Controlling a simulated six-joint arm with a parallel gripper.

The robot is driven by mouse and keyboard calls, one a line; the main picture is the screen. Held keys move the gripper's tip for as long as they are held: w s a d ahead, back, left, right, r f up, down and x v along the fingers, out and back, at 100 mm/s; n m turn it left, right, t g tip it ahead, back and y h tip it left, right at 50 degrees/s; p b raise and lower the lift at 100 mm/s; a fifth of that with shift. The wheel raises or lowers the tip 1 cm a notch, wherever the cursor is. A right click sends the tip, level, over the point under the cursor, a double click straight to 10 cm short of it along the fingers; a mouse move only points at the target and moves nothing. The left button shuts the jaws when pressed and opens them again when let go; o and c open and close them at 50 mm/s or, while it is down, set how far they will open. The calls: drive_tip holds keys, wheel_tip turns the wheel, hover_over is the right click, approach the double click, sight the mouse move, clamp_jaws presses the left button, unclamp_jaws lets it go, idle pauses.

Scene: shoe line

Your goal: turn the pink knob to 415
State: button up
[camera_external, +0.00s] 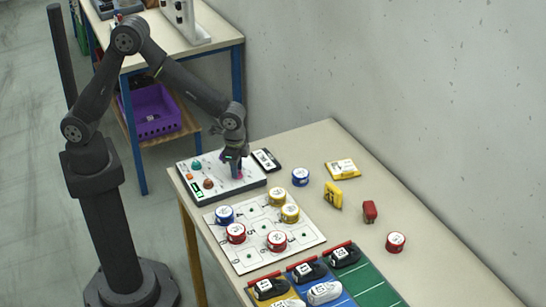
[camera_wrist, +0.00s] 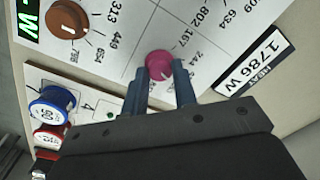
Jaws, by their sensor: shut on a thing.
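The pink knob (camera_wrist: 159,64) stands on the white control panel (camera_wrist: 110,45), with printed numbers around it in the wrist view. My gripper (camera_wrist: 160,78) is shut on the pink knob, one blue-grey finger on each side. In the external view my gripper (camera_external: 235,165) points down at the right part of the panel (camera_external: 252,185), and the pink knob (camera_external: 237,173) shows just below it. The number 415 cannot be made out. Part of the dial's lettering is hidden behind my gripper.
A brown knob (camera_wrist: 67,20) and a green display (camera_wrist: 27,18) are on the same panel. A label plate reading 1786 W (camera_wrist: 250,66) lies beside it. A white board (camera_external: 260,252) with several blue, red and yellow round tins is in front. Shoes on coloured mats lie nearer the front edge.

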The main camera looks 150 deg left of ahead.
drive_tip(key=shift+n, duration=1.5)
drive_tip(key=o, duration=1)
drive_tip(key=shift+r, duration=0.15)
wheel_tip(320, 180, up, 17)
drive_tip(key=shift+w+d, duration=0.2)
drive_tip(key=shift+w, duration=0.15)
drive_tip(key=f, duration=1.7)
drive_tip(key=shift+s+a+f, duration=0.15)
drive_tip(key=shift+s+a, duration=0.05)
drive_tip(key=shift+s, duration=0.15)
